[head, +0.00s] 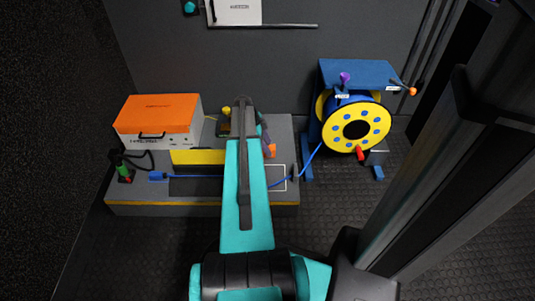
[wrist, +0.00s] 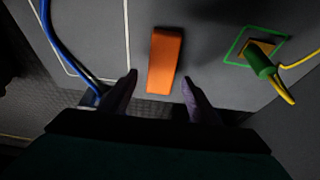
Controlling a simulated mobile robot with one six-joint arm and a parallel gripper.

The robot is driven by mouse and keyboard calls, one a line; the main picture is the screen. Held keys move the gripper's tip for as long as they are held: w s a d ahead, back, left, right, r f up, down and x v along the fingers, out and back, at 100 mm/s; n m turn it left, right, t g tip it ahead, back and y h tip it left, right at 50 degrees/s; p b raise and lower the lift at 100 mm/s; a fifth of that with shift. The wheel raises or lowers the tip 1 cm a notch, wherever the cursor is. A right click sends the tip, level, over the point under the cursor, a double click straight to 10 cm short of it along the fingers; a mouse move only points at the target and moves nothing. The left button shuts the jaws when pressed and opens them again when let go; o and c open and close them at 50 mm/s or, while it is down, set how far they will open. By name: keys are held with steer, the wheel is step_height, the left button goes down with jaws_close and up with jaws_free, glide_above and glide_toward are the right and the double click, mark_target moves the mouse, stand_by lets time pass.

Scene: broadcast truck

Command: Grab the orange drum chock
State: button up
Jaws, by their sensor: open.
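The orange drum chock (wrist: 165,60) lies on the grey bench top in the wrist view, a long block pointing towards my gripper. My gripper (wrist: 158,79) is open, with one dark finger to each side of the chock's near end. The fingers appear empty; I cannot tell how far above or short of the chock they are. In the head view a small part of the orange chock (head: 271,150) shows just right of my arm, which hides much of the area.
A green connector (wrist: 260,65) with a yellow cable sits in a green square right of the chock. A blue cable (wrist: 50,35) runs along the left. The cable drum (head: 357,128) stands right of the bench, an orange-topped case (head: 157,113) at its left.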

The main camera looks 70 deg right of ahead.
mark_target(270, 148)
steer(key=shift+b+x, duration=0.6)
steer(key=shift+x, duration=0.9)
steer(key=c, duration=1.2)
steer(key=shift+c, duration=0.2)
steer(key=shift+r, duration=0.15)
step_height(270, 148, up, 10)
steer(key=p, duration=0.4)
